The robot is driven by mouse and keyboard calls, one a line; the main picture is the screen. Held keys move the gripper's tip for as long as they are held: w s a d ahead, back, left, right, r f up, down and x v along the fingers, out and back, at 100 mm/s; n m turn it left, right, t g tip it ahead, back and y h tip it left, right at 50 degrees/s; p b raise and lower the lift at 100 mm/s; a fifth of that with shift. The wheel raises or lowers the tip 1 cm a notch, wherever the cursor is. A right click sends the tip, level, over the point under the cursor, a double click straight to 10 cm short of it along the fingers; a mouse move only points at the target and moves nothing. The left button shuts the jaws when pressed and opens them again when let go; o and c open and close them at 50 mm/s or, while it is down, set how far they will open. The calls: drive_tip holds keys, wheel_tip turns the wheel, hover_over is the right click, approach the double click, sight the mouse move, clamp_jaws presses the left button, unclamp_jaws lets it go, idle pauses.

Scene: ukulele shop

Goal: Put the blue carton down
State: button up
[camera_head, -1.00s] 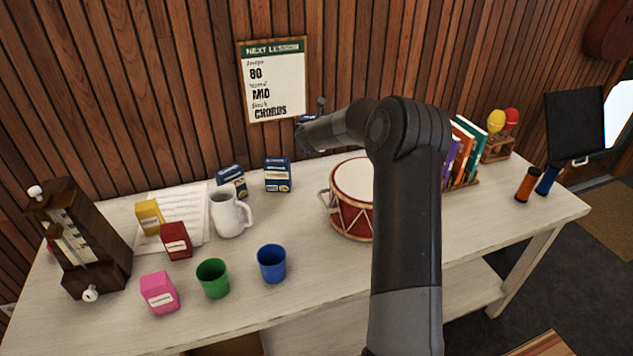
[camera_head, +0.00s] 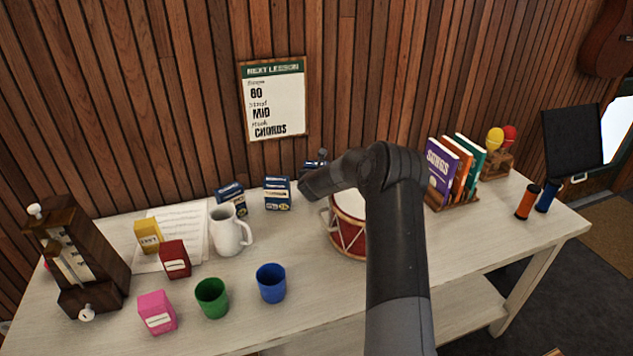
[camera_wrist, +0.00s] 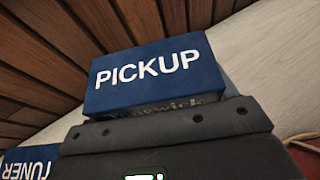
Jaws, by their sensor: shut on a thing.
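The blue carton (camera_wrist: 150,78), lettered "PICKUP", fills the middle of the wrist view. My gripper (camera_wrist: 168,128) is shut on it, with a dark finger across its lower edge. I cannot tell whether the carton touches the table.
A box lettered "TUNER" (camera_wrist: 30,162) is close by in the wrist view. The drum (camera_head: 348,228) is to the right. The wooden wall (camera_head: 350,80) is behind.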

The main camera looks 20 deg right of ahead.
drive_tip(key=shift+f, duration=1.45)
drive_tip(key=shift+f, duration=0.1)
drive_tip(key=o, duration=1.1)
drive_tip(key=shift+o, duration=0.2)
